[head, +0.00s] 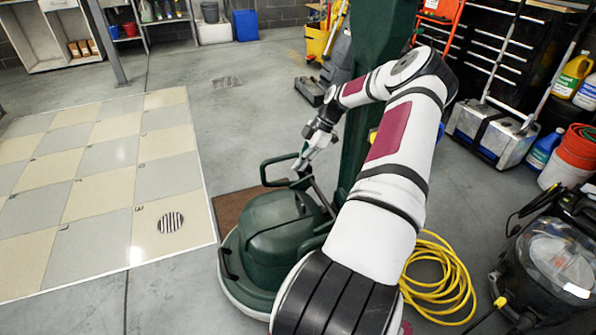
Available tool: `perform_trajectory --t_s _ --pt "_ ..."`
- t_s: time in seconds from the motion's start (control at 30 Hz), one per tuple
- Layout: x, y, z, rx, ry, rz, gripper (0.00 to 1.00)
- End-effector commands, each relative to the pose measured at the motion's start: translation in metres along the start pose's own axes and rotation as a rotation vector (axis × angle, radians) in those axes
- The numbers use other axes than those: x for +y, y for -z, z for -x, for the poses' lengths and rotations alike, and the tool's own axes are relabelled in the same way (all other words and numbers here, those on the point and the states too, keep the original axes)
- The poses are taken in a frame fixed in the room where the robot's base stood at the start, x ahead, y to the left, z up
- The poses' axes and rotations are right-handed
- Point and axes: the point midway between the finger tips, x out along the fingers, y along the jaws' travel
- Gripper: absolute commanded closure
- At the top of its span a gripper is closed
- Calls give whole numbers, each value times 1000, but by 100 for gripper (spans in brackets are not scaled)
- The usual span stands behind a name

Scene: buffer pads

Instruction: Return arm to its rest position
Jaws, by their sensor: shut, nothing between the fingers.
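My arm (397,160) reaches up from the bottom of the head view, bends at the top right of centre and comes back down to the left.
The green floor machine (272,240) stands below my gripper. A yellow hose (450,275) lies coiled on the right, near a black vacuum (550,262). Orange buckets (577,148) stand at the right edge. A checkered tile floor (95,180) lies open at left.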

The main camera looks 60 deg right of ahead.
Motion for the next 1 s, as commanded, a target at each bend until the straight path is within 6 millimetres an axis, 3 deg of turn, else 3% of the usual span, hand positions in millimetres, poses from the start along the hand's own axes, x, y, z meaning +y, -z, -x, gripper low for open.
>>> perform_trajectory --t_s 0.33,0.47,0.67,1.0 --pt "0 4 5 0 3 -1 100" --pt "0 23 8 -27 30 -3 100" --pt "-11 105 22 -163 135 -41 100" --pt "-71 245 54 -456 193 -190 100"
